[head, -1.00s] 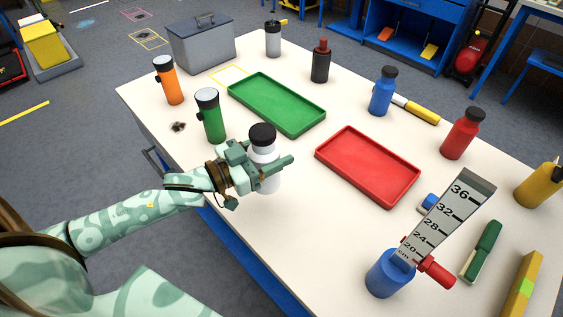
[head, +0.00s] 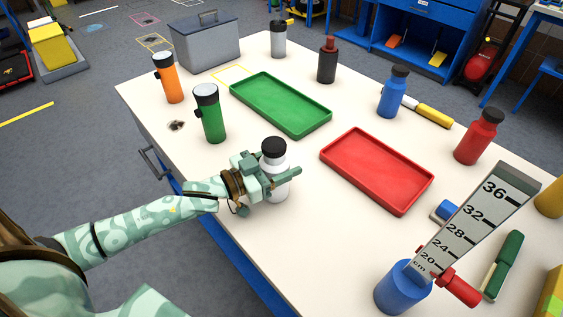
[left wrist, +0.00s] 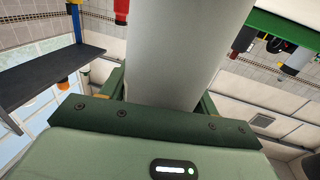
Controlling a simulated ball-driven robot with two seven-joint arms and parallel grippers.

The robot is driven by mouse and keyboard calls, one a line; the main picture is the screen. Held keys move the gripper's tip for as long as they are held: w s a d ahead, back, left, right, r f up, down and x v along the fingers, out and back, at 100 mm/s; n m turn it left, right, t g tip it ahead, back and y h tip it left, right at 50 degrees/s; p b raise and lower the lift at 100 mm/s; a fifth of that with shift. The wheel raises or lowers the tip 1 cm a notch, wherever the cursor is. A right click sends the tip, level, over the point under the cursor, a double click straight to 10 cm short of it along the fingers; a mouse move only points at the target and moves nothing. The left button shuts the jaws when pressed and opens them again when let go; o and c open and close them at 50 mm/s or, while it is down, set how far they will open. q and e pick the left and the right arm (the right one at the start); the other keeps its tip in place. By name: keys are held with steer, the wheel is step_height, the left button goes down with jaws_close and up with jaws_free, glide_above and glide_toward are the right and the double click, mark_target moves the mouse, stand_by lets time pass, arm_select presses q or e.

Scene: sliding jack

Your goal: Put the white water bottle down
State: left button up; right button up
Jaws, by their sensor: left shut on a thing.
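The white water bottle (head: 277,188) with a black cap stands upright at the near edge of the white table (head: 230,185), left of the red tray. I cannot tell whether its base touches the table. My left gripper (head: 285,178) is shut on the bottle around its middle, reaching in from the left. In the left wrist view the pale bottle body (left wrist: 180,50) fills the space between the fingers. The gripper hides part of the bottle in the head view. My right gripper is not in view.
A green tray (head: 262,112) and a red tray (head: 350,182) lie on the table. A green flashlight (head: 211,118) stands behind the gripper. A blue cylinder with a ruler (head: 400,288) is at the near right. Bare tabletop surrounds the bottle.

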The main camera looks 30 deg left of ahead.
arm_select(q)
steer(key=o, duration=1.1)
steer(key=shift+f, duration=0.1)
steer(key=shift+s, duration=0.1)
steer(key=p+v, duration=0.3)
steer(key=v, duration=0.8)
steer(key=shift+s+a, duration=0.25)
steer(key=shift+s, duration=0.1)
